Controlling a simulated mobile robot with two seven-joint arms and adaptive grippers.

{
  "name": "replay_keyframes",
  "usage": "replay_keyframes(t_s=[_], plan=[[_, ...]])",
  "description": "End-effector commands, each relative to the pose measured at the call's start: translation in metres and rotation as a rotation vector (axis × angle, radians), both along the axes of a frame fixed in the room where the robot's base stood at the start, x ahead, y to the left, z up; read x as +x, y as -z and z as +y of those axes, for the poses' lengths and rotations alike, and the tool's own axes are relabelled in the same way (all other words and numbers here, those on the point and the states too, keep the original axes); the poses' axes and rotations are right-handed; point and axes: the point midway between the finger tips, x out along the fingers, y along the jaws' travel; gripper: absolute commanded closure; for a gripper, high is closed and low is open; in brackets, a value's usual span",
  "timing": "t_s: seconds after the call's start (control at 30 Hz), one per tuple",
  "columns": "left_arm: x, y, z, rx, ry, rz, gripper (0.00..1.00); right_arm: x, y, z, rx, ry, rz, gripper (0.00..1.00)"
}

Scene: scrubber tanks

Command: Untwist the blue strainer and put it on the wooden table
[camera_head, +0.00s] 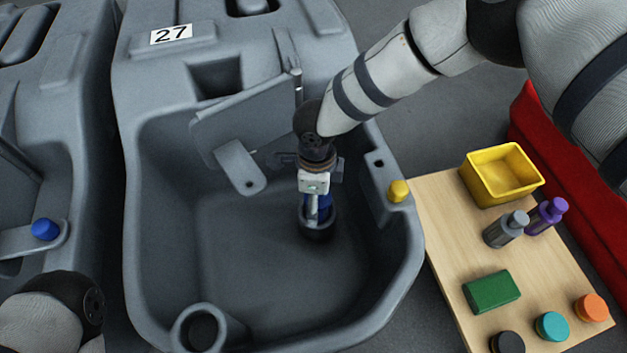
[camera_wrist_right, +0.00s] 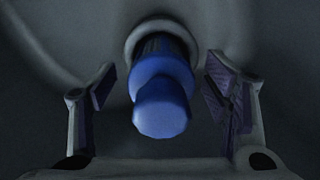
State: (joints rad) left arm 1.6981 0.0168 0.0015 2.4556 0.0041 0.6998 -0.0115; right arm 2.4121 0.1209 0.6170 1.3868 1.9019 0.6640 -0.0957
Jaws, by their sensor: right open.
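The blue strainer (camera_head: 325,203) stands in a round grey fitting (camera_head: 318,230) on the floor of the grey tank marked 27. In the right wrist view the blue strainer (camera_wrist_right: 160,95) points toward the camera, its far end in the fitting's pale ring. My right gripper (camera_head: 315,195) reaches down into the tank and partly hides it. In the wrist view my right gripper (camera_wrist_right: 160,78) is open, one finger on each side, with gaps to the strainer. The wooden table (camera_head: 445,235) is right of the tank. My left arm shows at the lower left, its gripper out of view.
The table holds a yellow bin (camera_head: 500,175), a grey bottle (camera_head: 505,229), a purple bottle (camera_head: 546,216), a green block (camera_head: 491,292) and several round caps along its near edge. A yellow knob (camera_head: 398,191) sits on the tank rim. A hinged grey flap (camera_head: 240,165) stands left of my right gripper.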

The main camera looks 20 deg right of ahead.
Motion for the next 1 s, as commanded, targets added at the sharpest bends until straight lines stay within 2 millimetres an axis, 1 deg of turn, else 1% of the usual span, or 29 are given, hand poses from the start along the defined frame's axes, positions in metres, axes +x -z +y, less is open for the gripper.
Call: replay_keyframes(t_s=[0.03, 0.1, 0.2, 0.5, 0.57, 0.6, 0.67, 0.7, 0.73, 0.77, 0.8, 0.87, 0.9, 0.93, 1.0], plan=[[-0.002, 0.004, 0.000, 0.001, 0.001, 0.010, 0.66, -0.001, 0.013, 0.000, -0.001, -0.002, 0.003, 0.30], [-0.003, 0.006, 0.001, 0.000, 0.001, 0.017, 0.66, -0.001, 0.022, 0.000, -0.001, -0.002, 0.003, 0.30], [-0.004, 0.007, 0.001, 0.000, 0.003, 0.023, 0.66, 0.000, 0.029, 0.000, 0.000, -0.002, 0.000, 0.30], [-0.004, 0.007, 0.001, 0.000, 0.003, 0.023, 0.66, 0.000, 0.030, 0.000, 0.000, -0.002, -0.001, 0.30], [-0.004, 0.007, 0.001, 0.000, 0.003, 0.023, 0.66, 0.000, 0.030, 0.000, 0.000, -0.002, -0.001, 0.43], [-0.004, 0.007, 0.001, 0.000, 0.003, 0.023, 0.66, 0.000, 0.030, 0.000, 0.000, -0.002, -0.001, 0.53], [-0.004, 0.007, 0.001, 0.000, 0.003, 0.023, 0.66, 0.000, 0.030, 0.000, 0.000, -0.002, -0.001, 0.66], [-0.004, 0.007, 0.001, 0.000, 0.003, 0.023, 0.66, 0.000, 0.030, 0.000, 0.000, -0.002, -0.001, 0.75], [-0.004, 0.007, 0.001, 0.000, 0.003, 0.023, 0.66, 0.000, 0.030, 0.000, 0.000, -0.002, -0.001, 0.81], [-0.004, 0.007, 0.001, 0.000, 0.003, 0.023, 0.66, 0.000, 0.030, 0.000, 0.000, -0.002, -0.001, 0.81], [-0.004, 0.007, 0.001, 0.000, 0.003, 0.023, 0.66, 0.000, 0.030, 0.000, 0.000, -0.002, -0.001, 0.58], [-0.004, 0.007, 0.001, 0.000, 0.003, 0.022, 0.66, 0.000, 0.030, 0.000, 0.000, -0.002, -0.001, 0.71], [-0.004, 0.007, 0.001, 0.000, 0.003, 0.022, 0.66, 0.000, 0.030, 0.000, 0.000, -0.002, -0.001, 0.80], [-0.004, 0.007, 0.001, 0.000, 0.003, 0.022, 0.66, 0.000, 0.030, 0.000, 0.000, -0.002, 0.000, 0.86], [-0.004, 0.007, 0.001, 0.000, 0.003, 0.022, 0.66, 0.000, 0.030, 0.000, 0.000, -0.002, 0.000, 0.87]])
